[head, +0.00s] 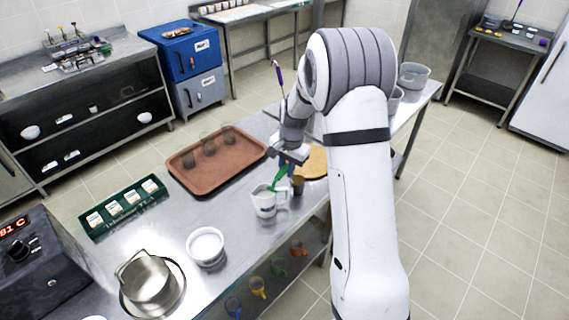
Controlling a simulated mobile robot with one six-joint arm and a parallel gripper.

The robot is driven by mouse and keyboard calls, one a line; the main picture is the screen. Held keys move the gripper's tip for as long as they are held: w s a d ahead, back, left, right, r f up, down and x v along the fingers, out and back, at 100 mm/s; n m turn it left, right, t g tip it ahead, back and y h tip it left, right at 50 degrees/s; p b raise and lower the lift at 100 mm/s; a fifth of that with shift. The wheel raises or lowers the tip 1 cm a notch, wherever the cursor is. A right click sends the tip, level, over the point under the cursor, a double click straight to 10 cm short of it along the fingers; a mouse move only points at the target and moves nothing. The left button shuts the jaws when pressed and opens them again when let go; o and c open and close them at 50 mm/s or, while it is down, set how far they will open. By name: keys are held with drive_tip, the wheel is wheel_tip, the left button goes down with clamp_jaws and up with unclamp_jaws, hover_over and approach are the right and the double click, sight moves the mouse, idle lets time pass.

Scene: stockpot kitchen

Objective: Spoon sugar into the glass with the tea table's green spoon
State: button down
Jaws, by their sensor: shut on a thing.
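My gripper (291,157) is shut on the green spoon (279,178), which slants down and left. The spoon's lower end is over or in the mouth of a white jug (264,203); I cannot tell how deep it is, or whether it holds sugar. A dark glass (298,186) stands just right of the jug, partly hidden by my gripper. A white bowl (206,259) with white contents stands nearer on the table; whether that is sugar is not clear.
A steel pot (148,280) stands at the front left by a dark unit with a red display (16,228). A green rack (103,228) holds several white containers. A round wooden board (316,162) lies behind my gripper. Several coloured cups hang or stand below the table's edge.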

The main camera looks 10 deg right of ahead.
drive_tip(key=shift+s+d+r+t+y, duration=0.2)
drive_tip(key=shift+s+t+y, duration=0.3)
drive_tip(key=shift+y, duration=0.1)
drive_tip(key=shift+w+t+y, duration=0.1)
drive_tip(key=shift+t+y, duration=0.3)
drive_tip(key=t+y+b, duration=0.3)
drive_tip(key=shift+s+d+f+b, duration=0.35)
drive_tip(key=shift+d+f+b, duration=0.05)
drive_tip(key=shift+d+t+y+b, duration=0.1)
drive_tip(key=shift+t+y+b, duration=0.3)
drive_tip(key=shift+b, duration=0.85)
drive_tip(key=y+b, duration=0.1)
drive_tip(key=b, duration=0.2)
drive_tip(key=shift+s+d+f+t, duration=0.1)
drive_tip(key=shift+s+t, duration=0.05)
drive_tip(key=shift+t, duration=0.15)
drive_tip(key=t+y+b, duration=0.1)
drive_tip(key=b, duration=0.5)
drive_tip(key=t+y+b, duration=0.1)
drive_tip(key=b, duration=0.5)
drive_tip(key=f+t+y+b, duration=0.1)
drive_tip(key=y+b, duration=0.1)
drive_tip(key=b, duration=0.4)
drive_tip(key=shift+s+d+f+t+b, duration=0.1)
drive_tip(key=shift+s+d+t+b, duration=0.2)
drive_tip(key=shift+s+b, duration=0.05)
